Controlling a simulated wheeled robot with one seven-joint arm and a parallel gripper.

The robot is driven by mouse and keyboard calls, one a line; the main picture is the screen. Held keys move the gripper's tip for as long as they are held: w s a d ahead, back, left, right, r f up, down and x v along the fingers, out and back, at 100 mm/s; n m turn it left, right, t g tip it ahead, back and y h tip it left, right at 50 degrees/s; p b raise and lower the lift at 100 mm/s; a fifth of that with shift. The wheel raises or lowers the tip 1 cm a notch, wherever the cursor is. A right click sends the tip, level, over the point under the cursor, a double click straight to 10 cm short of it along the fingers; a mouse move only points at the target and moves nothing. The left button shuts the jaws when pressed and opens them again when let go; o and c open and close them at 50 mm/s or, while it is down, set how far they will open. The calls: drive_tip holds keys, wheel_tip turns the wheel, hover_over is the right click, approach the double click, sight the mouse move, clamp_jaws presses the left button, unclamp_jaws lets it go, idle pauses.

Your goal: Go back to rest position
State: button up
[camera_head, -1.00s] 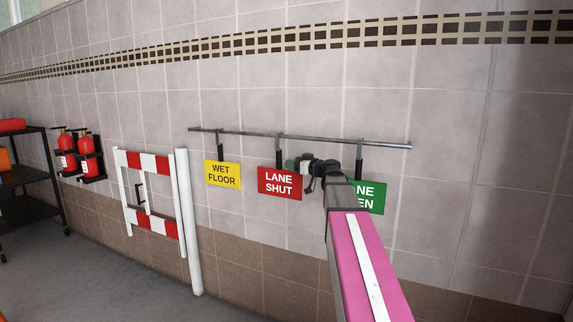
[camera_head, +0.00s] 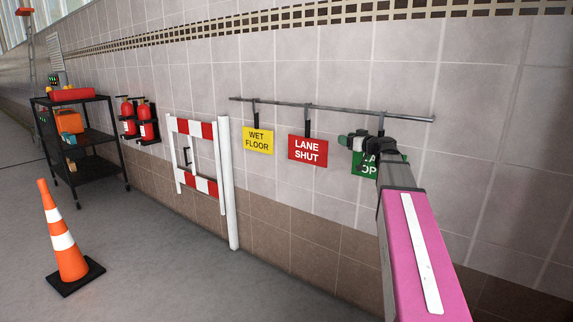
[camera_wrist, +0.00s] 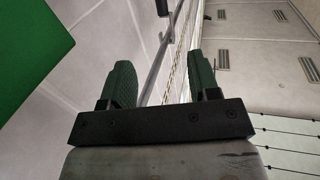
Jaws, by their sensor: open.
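My gripper (camera_head: 350,139) is at the end of my pink and grey arm in the head view, in front of the wall near the green sign (camera_head: 365,163). In the wrist view my gripper (camera_wrist: 160,85) has its two dark green fingers apart with nothing between them. The green sign also shows at the left edge of the wrist view (camera_wrist: 30,45), outside the fingers. My wrist hides part of the green sign in the head view.
A metal rail (camera_head: 330,109) on the tiled wall holds a yellow sign (camera_head: 258,141) and a red sign (camera_head: 307,149). A red-and-white barrier (camera_head: 197,184), fire extinguishers (camera_head: 146,123), a black shelf cart (camera_head: 92,164) and an orange cone (camera_head: 66,245) are to the left. Floor between is clear.

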drive_tip(key=s+a+f+m+g+h, duration=0.1)
drive_tip(key=s+a+f+g, duration=0.25)
drive_tip(key=f, duration=0.55)
drive_tip(key=s+a+f+m+g+h, duration=0.15)
drive_tip(key=s+f, duration=0.35)
drive_tip(key=f, duration=0.5)
drive_tip(key=s+a+f+m+g+h, duration=0.1)
drive_tip(key=s+a+f+g+h, duration=0.15)
drive_tip(key=s+f, duration=0.45)
drive_tip(key=s+d+f+m+g+h, duration=0.2)
drive_tip(key=s+f+m+g+h, duration=0.2)
drive_tip(key=s+f, duration=1.1)
wheel_tip(320, 180, down, 3)
drive_tip(key=shift+s+f+g+h, duration=0.15)
drive_tip(key=shift+f+g+h, duration=0.05)
drive_tip(key=shift+g+h, duration=1.05)
